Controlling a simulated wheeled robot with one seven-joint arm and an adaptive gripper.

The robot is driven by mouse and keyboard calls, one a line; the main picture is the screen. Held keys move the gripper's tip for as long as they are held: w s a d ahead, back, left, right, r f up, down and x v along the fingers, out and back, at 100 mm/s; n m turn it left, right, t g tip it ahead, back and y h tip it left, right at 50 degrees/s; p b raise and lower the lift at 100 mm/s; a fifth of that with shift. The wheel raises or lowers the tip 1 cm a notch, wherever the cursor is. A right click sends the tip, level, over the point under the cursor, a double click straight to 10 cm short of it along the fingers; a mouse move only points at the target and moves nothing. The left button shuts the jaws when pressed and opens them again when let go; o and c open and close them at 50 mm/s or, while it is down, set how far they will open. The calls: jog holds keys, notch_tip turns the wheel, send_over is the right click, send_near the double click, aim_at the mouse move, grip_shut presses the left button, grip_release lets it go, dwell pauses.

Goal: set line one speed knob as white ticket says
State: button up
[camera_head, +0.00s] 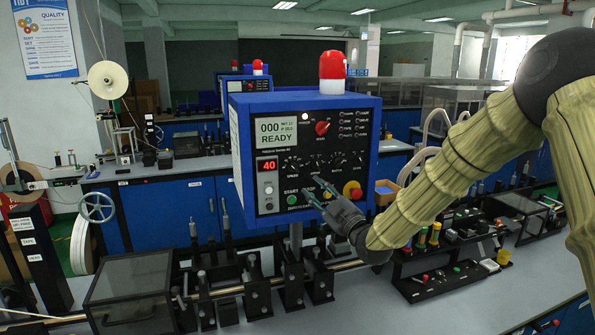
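The blue control box (371,150) stands on a post in the middle, its dark panel facing me. Its screen (276,133) reads 000 and READY, and a red readout (269,166) shows 40. A row of small black knobs (291,166) runs across the panel; their labels and pointer angles are too small to read, so I cannot tell which is the speed knob. My gripper (311,187) is in front of the lower panel, fingers apart, with nothing seen between them. It covers part of the panel; contact is unclear. I cannot make out a white ticket.
A red knob (322,128), a green start button (292,199) and a yellow-ringed red button (353,190) are on the same panel. A red beacon (332,70) tops the box. Rails and posts stand below. A dark clear-lidded case (130,285) sits at lower left.

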aim_at(295, 168)
jog(key=p+x, duration=0.2)
jog(key=x, duration=0.2)
jog(key=p+x, duration=0.2)
jog(key=x, duration=0.2)
jog(key=shift+w+a+r, duration=0.1)
jog(key=shift+a+r, duration=0.05)
jog(key=shift+r, duration=0.15)
jog(key=shift+a+r+p, duration=0.35)
jog(key=shift+r, duration=0.1)
jog(key=shift+w+f, duration=0.3)
jog(key=shift+w, duration=0.1)
jog(key=shift+s+r, duration=0.15)
jog(key=shift+s, duration=0.05)
grip_shut()
